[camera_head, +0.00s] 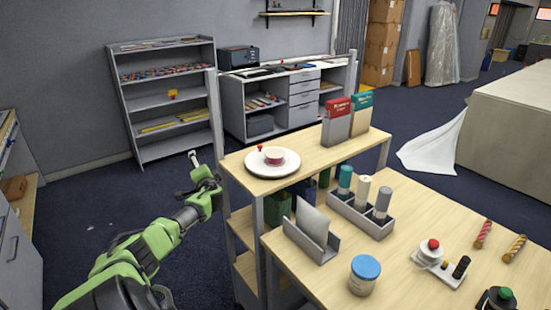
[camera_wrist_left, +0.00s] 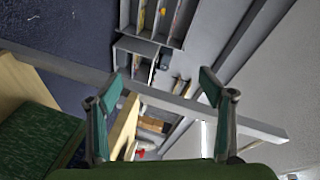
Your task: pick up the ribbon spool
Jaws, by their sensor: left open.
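A small round pink-and-white item (camera_head: 274,155), which looks like the ribbon spool, sits on a white plate (camera_head: 262,169) on the raised wooden shelf. A small red knob or ball (camera_head: 260,148) shows at its left. My left gripper (camera_head: 194,157) is left of the shelf, beside its corner post and apart from the plate. In the left wrist view my left gripper (camera_wrist_left: 160,77) has its two fingers spread with nothing held between them. A small red bit (camera_wrist_left: 139,154) shows low between the fingers; I cannot tell what it is. My right gripper is not in view.
Grey posts (camera_head: 216,115) edge the shelf near my left gripper. Red and teal boxes (camera_head: 337,122) stand at the shelf's far end. Below, the table holds a bottle caddy (camera_head: 361,214), a card holder (camera_head: 312,240) and a blue-lidded jar (camera_head: 364,276).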

